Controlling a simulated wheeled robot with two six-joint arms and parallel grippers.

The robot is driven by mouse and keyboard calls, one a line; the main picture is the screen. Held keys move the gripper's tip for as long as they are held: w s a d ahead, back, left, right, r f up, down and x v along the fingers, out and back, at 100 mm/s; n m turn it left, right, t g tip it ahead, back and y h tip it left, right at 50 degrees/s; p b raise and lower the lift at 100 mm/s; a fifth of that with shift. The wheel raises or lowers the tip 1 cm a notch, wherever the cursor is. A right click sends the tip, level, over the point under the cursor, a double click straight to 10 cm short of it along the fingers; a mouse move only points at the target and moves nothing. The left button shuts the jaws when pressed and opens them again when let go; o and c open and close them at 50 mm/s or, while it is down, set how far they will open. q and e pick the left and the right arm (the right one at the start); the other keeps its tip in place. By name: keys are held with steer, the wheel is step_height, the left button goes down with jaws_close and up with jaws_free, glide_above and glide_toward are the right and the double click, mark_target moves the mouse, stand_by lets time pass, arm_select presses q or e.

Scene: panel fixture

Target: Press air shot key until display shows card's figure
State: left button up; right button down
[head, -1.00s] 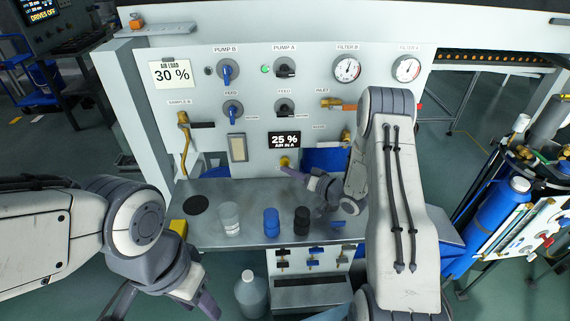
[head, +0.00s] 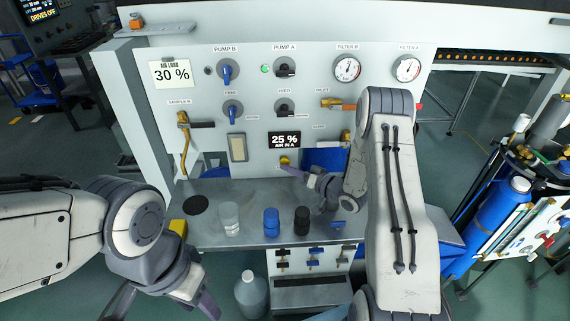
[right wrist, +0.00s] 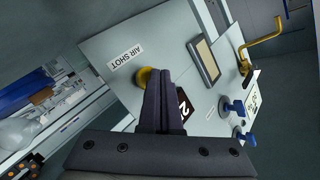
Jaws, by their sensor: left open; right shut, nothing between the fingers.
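The card (head: 171,74) at the panel's upper left reads "AIR LOAD 30 %". The display (head: 284,141) reads "25 % AIR IN A". The yellow air shot key (head: 284,160) is just below the display. It also shows in the right wrist view (right wrist: 143,76), beside its "AIR SHOT" label (right wrist: 125,57). My right gripper (head: 283,168) is shut and empty, its tips at the key and partly covering it. I cannot tell whether they touch or press it. My left gripper (head: 165,303) is open and empty at the lower left, away from the panel.
A clear cup (head: 229,218), a blue jar (head: 271,222) and a black jar (head: 302,221) stand on the metal shelf (head: 250,190) below the panel. Knobs, gauges and a brass sample pipe (head: 184,145) stick out from the panel. My right arm covers the panel's lower right.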

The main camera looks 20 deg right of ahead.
steer(key=shift+w+d, duration=0.15)
steer(key=shift+w, duration=0.4)
stand_by(0.4)
stand_by(0.4)
steer(key=shift+s+a, duration=0.25)
steer(key=shift+s, duration=0.7)
steer(key=shift+s+a+p, duration=0.2)
steer(key=shift+s+a, duration=0.05)
steer(key=shift+s, duration=0.55)
steer(key=shift+s+a+p, duration=0.15)
steer(key=shift+s+a, duration=0.05)
steer(key=shift+s, duration=0.65)
steer(key=shift+s+a+p, duration=0.2)
steer(key=shift+s+a, duration=0.05)
steer(key=shift+s, duration=0.55)
